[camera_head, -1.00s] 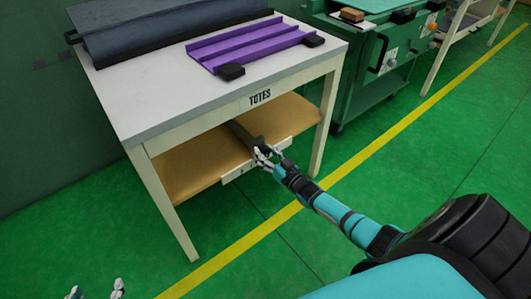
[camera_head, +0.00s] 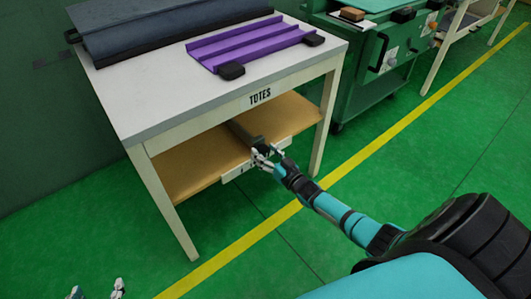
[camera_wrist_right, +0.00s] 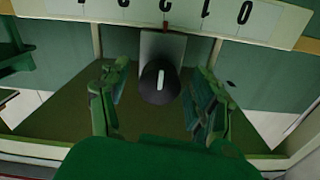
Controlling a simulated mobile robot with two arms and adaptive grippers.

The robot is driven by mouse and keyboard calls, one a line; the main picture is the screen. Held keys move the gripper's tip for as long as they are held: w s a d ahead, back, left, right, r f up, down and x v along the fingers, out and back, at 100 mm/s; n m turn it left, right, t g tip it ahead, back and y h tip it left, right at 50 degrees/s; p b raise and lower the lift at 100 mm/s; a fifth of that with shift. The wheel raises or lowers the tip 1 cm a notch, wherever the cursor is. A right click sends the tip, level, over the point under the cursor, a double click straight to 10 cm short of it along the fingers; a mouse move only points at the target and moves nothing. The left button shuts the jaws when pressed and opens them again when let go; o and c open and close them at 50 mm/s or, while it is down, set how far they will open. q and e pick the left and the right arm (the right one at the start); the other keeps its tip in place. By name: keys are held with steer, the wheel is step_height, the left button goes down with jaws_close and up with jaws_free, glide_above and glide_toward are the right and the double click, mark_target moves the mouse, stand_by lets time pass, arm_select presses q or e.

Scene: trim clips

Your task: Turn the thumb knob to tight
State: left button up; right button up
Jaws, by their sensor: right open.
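The thumb knob (camera_wrist_right: 160,82) is black with a white line on its face, which runs nearly up and down in the right wrist view. It sits at the end of a grey bar, just below a white scale strip (camera_wrist_right: 205,12) with numbers and a small red mark. My right gripper (camera_wrist_right: 157,102) is open, with one finger on each side of the knob and a visible gap on both sides. In the head view my right gripper (camera_head: 265,154) is at the front edge of the table's lower shelf and mostly hides the knob. My left gripper (camera_head: 97,290) is open and empty at the bottom left.
A green cart (camera_head: 365,75) stands behind to the right. The floor in front is clear.

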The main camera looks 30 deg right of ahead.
steer(key=s+d, duration=0.1)
steer(key=s, duration=1.1)
